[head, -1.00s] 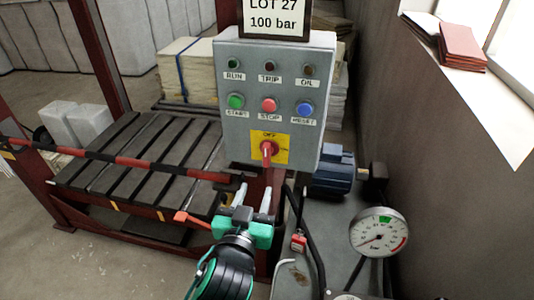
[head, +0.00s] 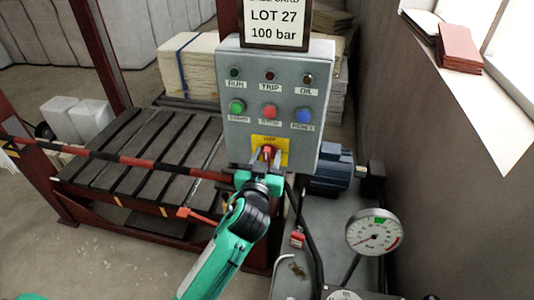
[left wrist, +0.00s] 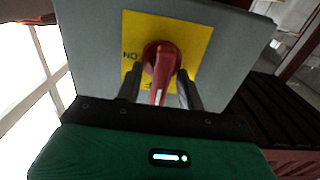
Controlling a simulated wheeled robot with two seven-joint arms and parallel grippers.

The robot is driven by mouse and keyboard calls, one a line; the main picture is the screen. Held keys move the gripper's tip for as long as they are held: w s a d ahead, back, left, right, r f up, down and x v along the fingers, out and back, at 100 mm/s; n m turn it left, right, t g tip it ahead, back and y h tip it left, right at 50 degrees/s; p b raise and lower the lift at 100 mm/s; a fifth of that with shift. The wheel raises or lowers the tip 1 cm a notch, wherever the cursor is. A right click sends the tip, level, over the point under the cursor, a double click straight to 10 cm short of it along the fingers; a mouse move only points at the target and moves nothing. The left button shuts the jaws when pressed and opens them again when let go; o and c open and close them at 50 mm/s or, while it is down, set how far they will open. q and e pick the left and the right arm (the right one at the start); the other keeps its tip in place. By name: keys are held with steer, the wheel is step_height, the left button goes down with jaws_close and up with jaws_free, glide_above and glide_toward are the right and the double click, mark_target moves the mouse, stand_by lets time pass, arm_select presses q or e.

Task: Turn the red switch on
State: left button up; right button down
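The red switch (head: 267,151) sits on a yellow plate (head: 283,147) low on the front of the grey control box. In the left wrist view the switch (left wrist: 161,62) shows a round red hub with a handle reaching toward the gripper. An ON mark appears upside down beside it. My left gripper (head: 266,159) is at the switch, with one finger on each side of the handle. In the left wrist view the left gripper (left wrist: 160,92) is open, with small gaps between fingers and handle. My right gripper is not in view.
The grey control box (head: 230,144) has lamps and green, red and blue buttons above the switch. A LOT 27 card (head: 277,30) stands on top. A striped bar (head: 110,157) crosses at left. A blue motor (head: 331,178), red padlock (head: 297,237) and pressure gauge (head: 374,232) are at right.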

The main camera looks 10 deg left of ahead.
arm_select(q)
steer(key=shift+w, duration=0.1)
jaws_close()
